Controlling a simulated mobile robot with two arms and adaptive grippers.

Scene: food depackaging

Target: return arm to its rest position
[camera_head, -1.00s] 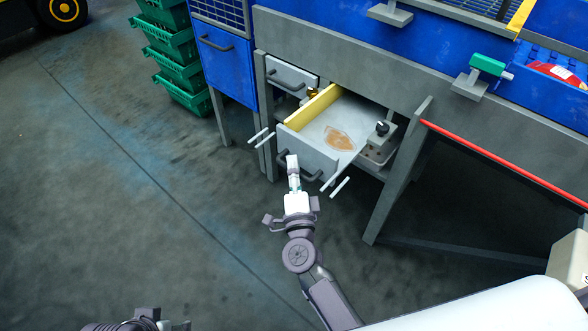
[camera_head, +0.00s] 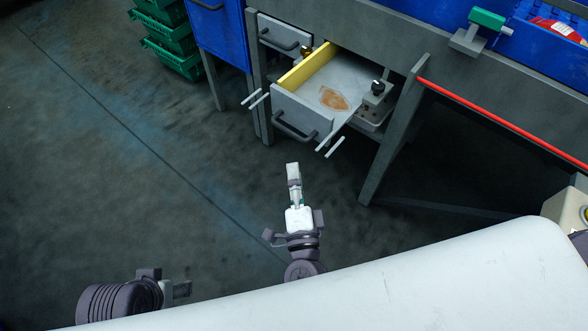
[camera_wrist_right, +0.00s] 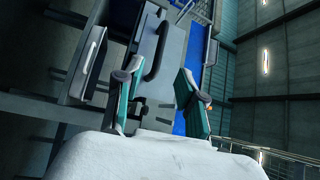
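My right gripper (camera_head: 293,178) stands over the floor in front of the open drawer (camera_head: 297,119), apart from its dark handle (camera_head: 293,133). In the right wrist view its two fingers (camera_wrist_right: 157,88) are spread with nothing between them, and a drawer handle (camera_wrist_right: 156,52) shows beyond. My left gripper (camera_head: 180,289) is at the lower left, near my white body, which hides part of that arm. Its fingers are too small to read. The drawer is pulled out, with a yellow inner side and a brownish patch on its bottom.
A closed drawer (camera_head: 284,36) sits up and left of the open one, beside a blue cabinet (camera_head: 220,36). Green crates (camera_head: 172,57) are stacked at the upper left. A slanted grey table leg (camera_head: 392,140) and red bar (camera_head: 500,122) are on the right. The floor at left is clear.

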